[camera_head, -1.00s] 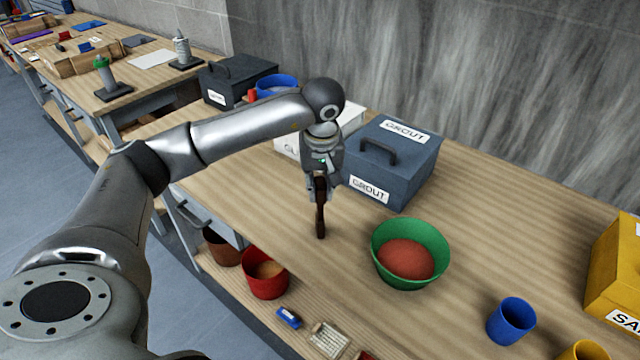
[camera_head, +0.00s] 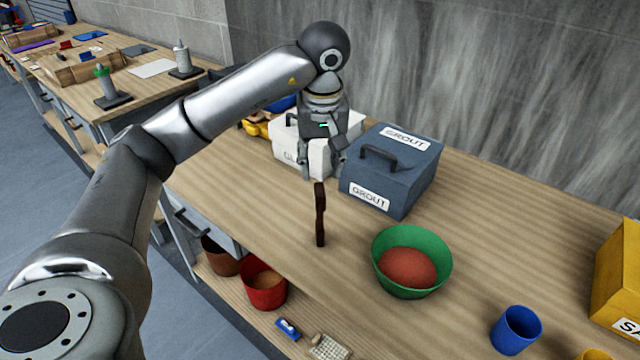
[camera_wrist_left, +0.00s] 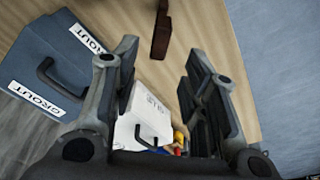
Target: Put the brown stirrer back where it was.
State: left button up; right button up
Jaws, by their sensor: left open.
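In the left wrist view, the stirrer (camera_wrist_left: 161,32) shows at the top, beyond the two spread fingers of the gripper (camera_wrist_left: 160,54). My right gripper is not in view.
A blue-grey GROUT box (camera_head: 405,165) stands close right of the gripper, with a white box (camera_head: 290,150) behind it. A blue cup (camera_head: 516,330) and a yellow box (camera_head: 615,275) are at the right. Red and brown buckets sit on the shelf below.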

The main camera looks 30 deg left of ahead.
pick_arm(q)
jog(key=shift+d+r, duration=0.1)
jog(key=shift+r, duration=0.65)
jog(key=shift+s+r+p, duration=0.2)
jog(key=shift+r+p, duration=0.1)
jog(key=shift+r, duration=0.4)
